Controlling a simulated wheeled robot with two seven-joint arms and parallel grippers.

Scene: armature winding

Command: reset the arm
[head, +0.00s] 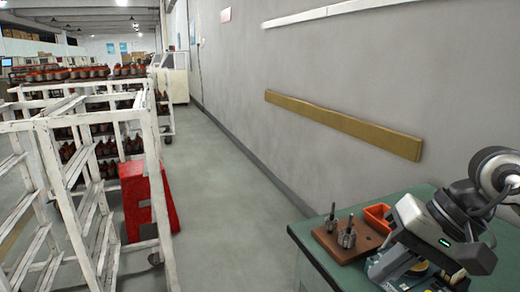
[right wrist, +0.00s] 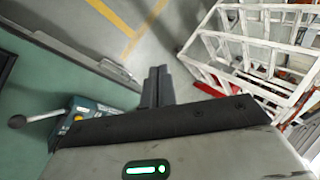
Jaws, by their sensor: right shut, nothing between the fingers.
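My right arm comes in at the right edge of the head view, and its gripper body (head: 440,240) is over the right part of the green table (head: 315,250). In the right wrist view the two dark fingers of my right gripper (right wrist: 157,75) lie together, shut, with nothing between them. A teal machine (head: 385,265) sits on the table, partly hidden by my gripper. It also shows in the right wrist view (right wrist: 88,108), with a dark-knobbed lever. My left gripper is not in view.
A brown board (head: 340,254) holds two metal armatures (head: 347,237), beside an orange-red bin (head: 377,218). White racks (head: 50,150) with dark parts and a red stand (head: 135,205) are at left. A grey wall (head: 350,60) runs behind the table. The middle floor is clear.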

